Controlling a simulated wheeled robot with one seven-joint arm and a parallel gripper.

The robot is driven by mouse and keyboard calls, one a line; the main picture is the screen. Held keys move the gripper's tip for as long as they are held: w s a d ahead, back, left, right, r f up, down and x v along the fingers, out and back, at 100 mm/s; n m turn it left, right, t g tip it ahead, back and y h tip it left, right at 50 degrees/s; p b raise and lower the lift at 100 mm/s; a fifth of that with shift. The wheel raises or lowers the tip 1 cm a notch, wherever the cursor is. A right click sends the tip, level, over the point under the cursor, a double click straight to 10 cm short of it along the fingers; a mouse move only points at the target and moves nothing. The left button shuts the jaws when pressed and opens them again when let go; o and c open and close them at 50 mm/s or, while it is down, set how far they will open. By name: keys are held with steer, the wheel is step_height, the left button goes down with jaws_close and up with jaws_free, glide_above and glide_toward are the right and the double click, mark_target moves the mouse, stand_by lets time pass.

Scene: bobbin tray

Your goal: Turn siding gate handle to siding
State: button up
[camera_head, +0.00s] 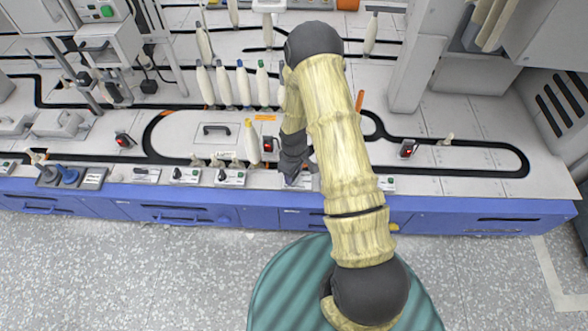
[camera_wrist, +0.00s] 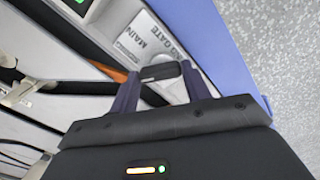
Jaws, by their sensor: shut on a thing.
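My gripper (camera_wrist: 161,80) is shut on the siding gate handle (camera_wrist: 161,72), a short dark bar that spans between its two fingers in the wrist view. A pale label plate (camera_wrist: 141,42) beside it reads "MAIN", and part of the lettering "G GATE" shows next to it. The "siding" end of the label is not visible. In the head view my gripper (camera_head: 297,178) reaches down to the front control strip (camera_head: 270,181), and the handle is hidden there. I cannot tell exactly which way the handle points.
Several small switch plates line the strip, among them one (camera_head: 230,178) left of my gripper. A cream bobbin with a yellow top (camera_head: 252,145) stands close to the left of my arm. A blue cabinet front (camera_head: 160,214) lies below the strip.

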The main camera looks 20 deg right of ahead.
stand_by(0.4)
steer(key=o, duration=1)
steer(key=shift+r, duration=0.1)
step_height(320, 180, up, 17)
steer(key=p, duration=0.6)
steer(key=shift+r, duration=0.15)
